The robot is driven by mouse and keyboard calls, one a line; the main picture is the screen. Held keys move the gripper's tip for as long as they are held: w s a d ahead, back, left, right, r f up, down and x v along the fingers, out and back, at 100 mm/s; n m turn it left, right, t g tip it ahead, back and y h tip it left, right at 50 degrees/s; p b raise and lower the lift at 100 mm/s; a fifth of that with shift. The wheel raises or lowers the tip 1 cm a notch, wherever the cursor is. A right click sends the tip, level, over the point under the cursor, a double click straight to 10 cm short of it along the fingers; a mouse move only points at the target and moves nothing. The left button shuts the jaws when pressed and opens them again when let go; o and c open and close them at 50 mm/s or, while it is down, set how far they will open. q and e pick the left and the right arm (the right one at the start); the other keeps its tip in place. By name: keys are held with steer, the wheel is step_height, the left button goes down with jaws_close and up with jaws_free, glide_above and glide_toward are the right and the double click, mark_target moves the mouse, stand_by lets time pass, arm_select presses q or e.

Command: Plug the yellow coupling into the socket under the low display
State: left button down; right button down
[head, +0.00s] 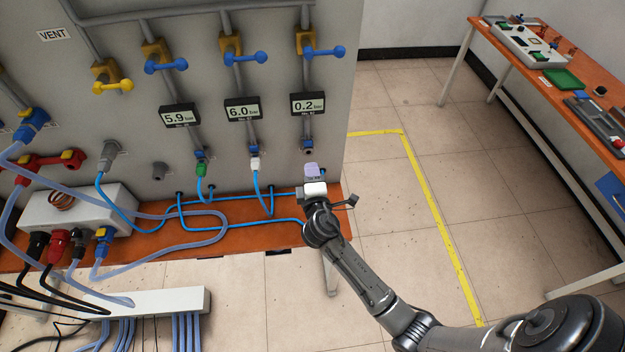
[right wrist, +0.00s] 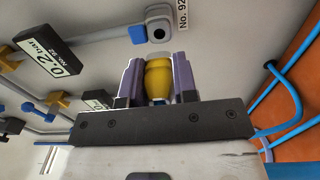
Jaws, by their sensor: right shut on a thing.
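The low display (head: 308,104) reads 0.2 bar and hangs rightmost on the grey panel; it also shows in the right wrist view (right wrist: 50,55). Its grey socket (head: 308,148) sits below it at the end of a pipe and shows in the right wrist view (right wrist: 157,32), with nothing in it. My right gripper (head: 312,171) is just below the socket in the head view. In the right wrist view its purple fingers are shut on the yellow coupling (right wrist: 158,80), whose end points toward the socket and looks apart from it. The fingers hide the coupling in the head view. My left gripper is not seen.
Displays reading 5.9 (head: 180,116) and 6.0 (head: 243,108) have hoses plugged in below. Blue hoses run along the orange bench (head: 155,241) under the panel. Blue-handled valves (head: 322,52) stick out above. Open floor lies right of the panel, before another table (head: 505,52).

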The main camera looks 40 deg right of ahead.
steer(key=shift+x, duration=1.45)
steer(key=shift+w+d, duration=0.2)
steer(key=shift+w, duration=0.1)
steer(key=shift+w, duration=0.1)
stand_by(0.6)
steer(key=shift+w+d+b, duration=0.4)
steer(key=shift+w, duration=0.1)
stand_by(0.4)
steer(key=c, duration=0.8)
jaws_free()
